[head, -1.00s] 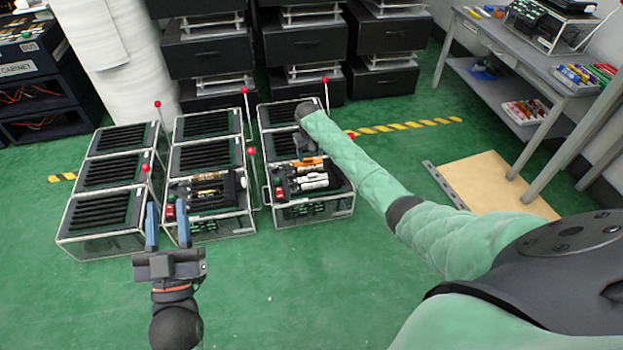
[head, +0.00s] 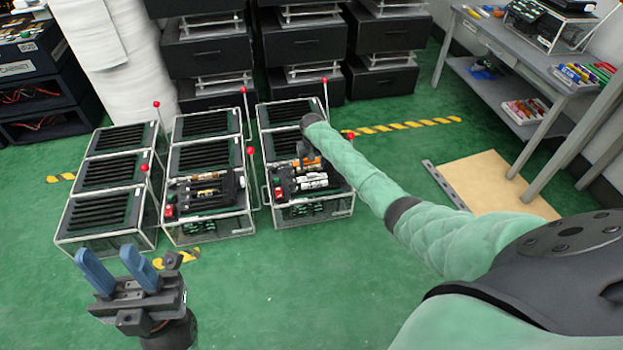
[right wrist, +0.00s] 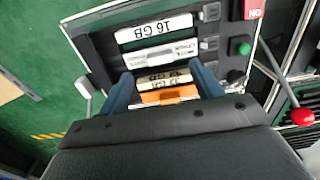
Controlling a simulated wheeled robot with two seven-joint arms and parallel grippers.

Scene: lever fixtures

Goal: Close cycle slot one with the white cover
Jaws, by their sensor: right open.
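I cannot pick out a separate white cover or a marking for cycle slot one. The right-hand fixture (head: 312,213) holds several slotted modules. In the right wrist view these include a white "16 GB" module (right wrist: 157,30), a white lithium-labelled module (right wrist: 160,56) and an orange module (right wrist: 172,95). My right gripper (right wrist: 163,84) is open, its blue fingers over the orange module and pale-labelled modules beside it. I cannot tell whether they touch. My left gripper (head: 106,255) is open and empty, in front of the left-hand fixture (head: 100,240).
The middle fixture (head: 208,228) also holds modules. Red-knobbed levers (head: 250,151) rise beside the fixtures. A wooden board (head: 490,185) lies on the green floor before a grey table (head: 545,75). Black drawers (head: 305,45) stand behind. The front floor is clear.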

